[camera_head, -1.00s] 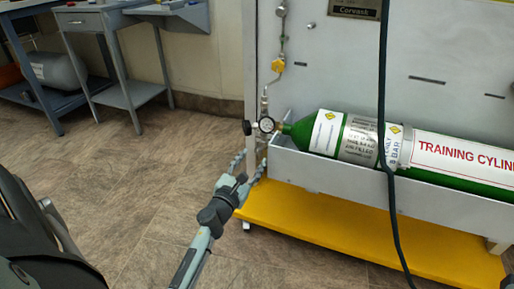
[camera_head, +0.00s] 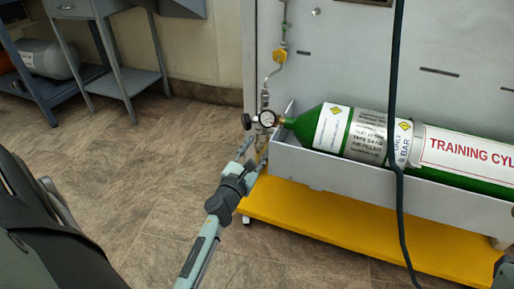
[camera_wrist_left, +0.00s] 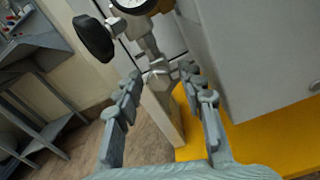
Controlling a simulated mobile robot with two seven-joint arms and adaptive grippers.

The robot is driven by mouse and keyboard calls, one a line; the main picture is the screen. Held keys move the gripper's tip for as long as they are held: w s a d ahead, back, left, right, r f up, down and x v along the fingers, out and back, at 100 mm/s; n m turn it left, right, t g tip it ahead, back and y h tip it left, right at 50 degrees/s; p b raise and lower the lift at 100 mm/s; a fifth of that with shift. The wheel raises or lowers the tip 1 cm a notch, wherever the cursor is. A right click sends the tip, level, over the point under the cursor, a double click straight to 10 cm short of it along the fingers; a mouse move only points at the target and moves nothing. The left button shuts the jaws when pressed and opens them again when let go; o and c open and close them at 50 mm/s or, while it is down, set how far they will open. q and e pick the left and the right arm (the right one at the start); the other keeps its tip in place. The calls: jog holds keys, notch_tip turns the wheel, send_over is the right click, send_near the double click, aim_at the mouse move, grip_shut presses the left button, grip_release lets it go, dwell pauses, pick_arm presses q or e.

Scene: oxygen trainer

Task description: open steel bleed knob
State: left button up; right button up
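The green oxygen cylinder (camera_head: 312,126) lies in a grey trough. At its left end is a regulator with a round gauge (camera_head: 267,118) and a black knob (camera_head: 246,121). The black knob (camera_wrist_left: 94,38) shows larger in the left wrist view, at upper left. A small steel fitting (camera_wrist_left: 157,70), which looks like the bleed knob, hangs below the gauge (camera_wrist_left: 135,4). My left gripper (camera_head: 254,152) is open just below the regulator. In the left wrist view its fingers (camera_wrist_left: 160,82) stand either side of the fitting's lower end, with gaps visible.
A grey panel with a pipe and yellow valve (camera_head: 280,55) rises behind. A yellow base (camera_head: 330,228) lies under the trough. A dark hose (camera_head: 397,130) hangs in front of the cylinder. Grey benches (camera_head: 85,10) stand at left; open floor lies between.

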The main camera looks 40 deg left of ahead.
pick_arm(q)
grip_shut()
